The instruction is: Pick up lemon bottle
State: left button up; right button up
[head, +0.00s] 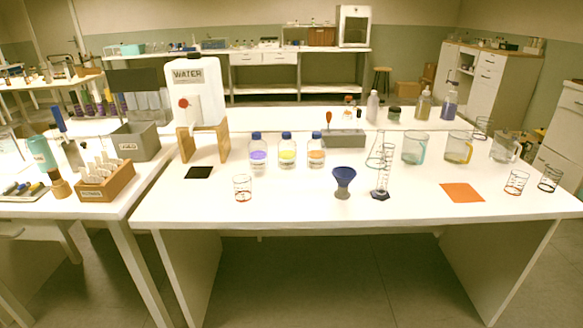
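Three clear bottles with blue caps stand upright in a row on the white table, left of its middle. One holds purple liquid (258,155), the middle one yellow liquid (287,155) and the right one orange liquid (316,155). The yellow one fits the lemon bottle by colour; I cannot read a name on any of them. Narrow gaps separate the bottles. Neither of my grippers is in view.
The white table (300,208) also bears a water tank (196,95) on a wooden stand, a small beaker (242,188), a blue funnel (343,180), a flask, a grey block (345,139), several jugs and an orange mat (462,192). Bare tabletop lies in front of the bottles.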

aim_at(286, 149)
jog(key=i+j, duration=0.25)
jog(key=i, duration=0.25)
jog(key=i+j, duration=0.3)
jog(key=i, duration=0.2)
